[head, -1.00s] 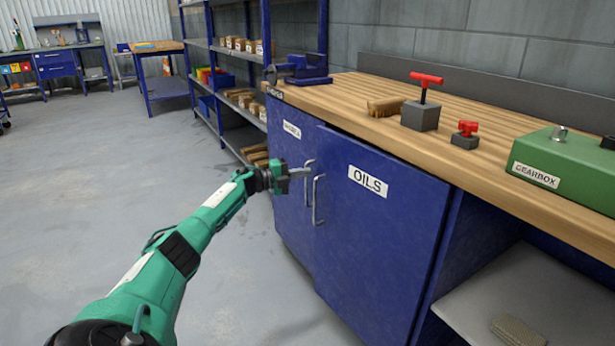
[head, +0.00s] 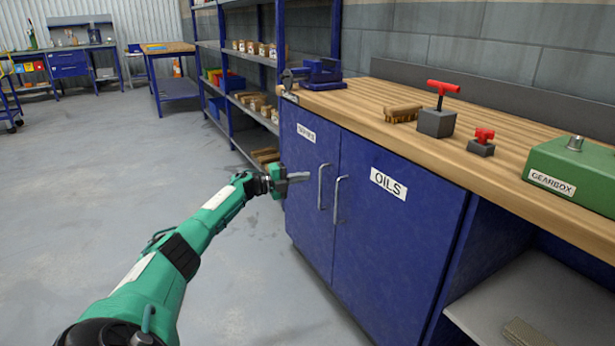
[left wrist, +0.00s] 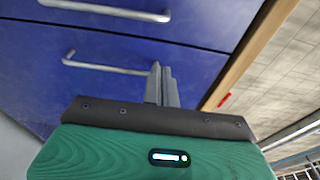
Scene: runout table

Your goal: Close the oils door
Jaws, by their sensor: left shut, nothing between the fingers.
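The oils door (head: 388,235) is a blue cabinet door with a white OILS label and a vertical metal handle (head: 339,200). In the head view it looks about flush with the blue door on its left; a small gap cannot be ruled out. My left gripper (head: 300,177) is shut and empty. In the head view it appears just left of the left door's handle (head: 322,187), apart from the oils door. In the left wrist view its closed fingers (left wrist: 161,85) point at blue door faces with two metal handles. My right gripper is out of view.
The wooden worktop (head: 400,132) overhangs the doors and holds a vise (head: 318,73), a brush, red-handled clamps and a green gearbox (head: 575,172). An open shelf bay lies right of the oils door. Blue shelving stands behind; the floor (head: 90,190) at left is clear.

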